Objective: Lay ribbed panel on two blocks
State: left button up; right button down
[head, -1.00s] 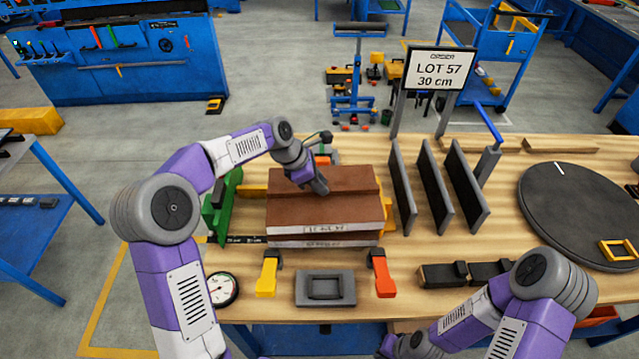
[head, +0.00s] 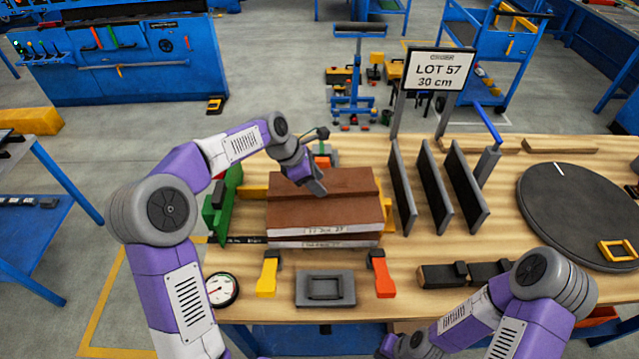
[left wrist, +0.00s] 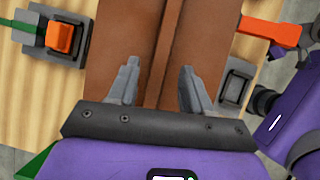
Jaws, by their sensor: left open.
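The brown ribbed panel (head: 300,214) lies flat on top of a similar brown slab (head: 285,238) at the bench's middle; both have white labelled front edges. Its raised rib runs between my left fingers in the left wrist view (left wrist: 160,45). My left gripper (head: 316,189) is over the panel's middle; in the left wrist view (left wrist: 158,82) its two fingers stand apart, one on each side of the rib. Whatever bears the panel underneath, including the two blocks, is hidden. My right arm enters at bottom right, its fingers out of frame.
A green fixture (head: 222,203) stands left of the stack, upright dark plates (head: 434,190) right of it. In front are yellow (head: 267,277) and orange (head: 382,274) clamps, a grey tray (head: 325,301) and a dial gauge (head: 221,290). A dark turntable (head: 560,215) is at right.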

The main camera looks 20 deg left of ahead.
pick_arm(q)
jog(key=p+v, duration=0.2)
jog(key=v, duration=0.8)
jog(key=shift+r, duration=0.25)
jog(key=shift+a, duration=0.1)
